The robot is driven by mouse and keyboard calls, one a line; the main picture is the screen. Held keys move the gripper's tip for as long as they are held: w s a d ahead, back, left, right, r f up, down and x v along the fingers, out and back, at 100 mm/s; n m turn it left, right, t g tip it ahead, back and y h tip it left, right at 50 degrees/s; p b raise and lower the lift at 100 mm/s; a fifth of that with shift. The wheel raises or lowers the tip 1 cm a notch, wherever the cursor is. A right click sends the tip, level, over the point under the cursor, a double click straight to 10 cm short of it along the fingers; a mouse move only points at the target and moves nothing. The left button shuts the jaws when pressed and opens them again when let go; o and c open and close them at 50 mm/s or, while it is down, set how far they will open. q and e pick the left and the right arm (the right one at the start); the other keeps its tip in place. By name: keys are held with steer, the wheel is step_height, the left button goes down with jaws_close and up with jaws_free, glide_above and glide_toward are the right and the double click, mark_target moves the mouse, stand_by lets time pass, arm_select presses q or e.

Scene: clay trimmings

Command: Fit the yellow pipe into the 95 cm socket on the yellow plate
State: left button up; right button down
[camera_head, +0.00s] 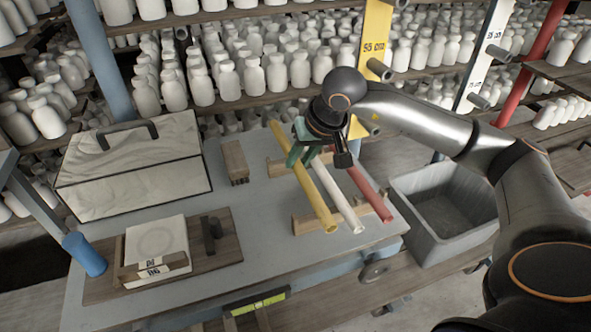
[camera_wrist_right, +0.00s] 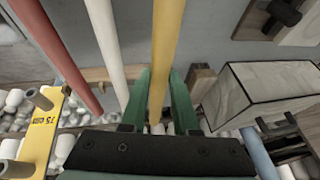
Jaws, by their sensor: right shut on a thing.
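The yellow pipe (camera_head: 317,203) lies slanted beside a white pipe and a red pipe, over wooden supports on the grey table. My right gripper (camera_head: 304,157) is shut on the yellow pipe near its middle; its green fingers flank the pipe in the right wrist view (camera_wrist_right: 157,103). I cannot tell whether the pipe touches its supports. The yellow plate (camera_head: 377,32) stands upright behind the table with grey sockets (camera_head: 380,69) sticking out. A label near the middle socket is too small to read surely. A yellow plate (camera_wrist_right: 42,128) in the right wrist view reads 75 cm. My left gripper is out of view.
The white pipe (camera_head: 340,200) and red pipe (camera_head: 365,190) lie close to the right. A grey tub (camera_head: 462,238) stands right of the table. A cloth-like box (camera_head: 130,175) and a wooden board (camera_head: 222,255) are left. A white socket plate (camera_head: 485,60) and bottle shelves stand behind.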

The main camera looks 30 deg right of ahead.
mark_target(300, 165)
steer(key=shift+w+a+f, duration=0.15)
steer(key=shift+f, duration=0.05)
step_height(300, 165, down, 3)
steer(key=shift+w+a+f, duration=0.1)
steer(key=shift+w+a, duration=0.05)
steer(key=shift+f+b, duration=0.15)
steer(key=shift+b, duration=0.2)
steer(key=c, duration=1.1)
jaws_free()
steer(key=shift+f, duration=0.1)
steer(key=o, duration=0.4)
steer(key=shift+o, duration=0.2)
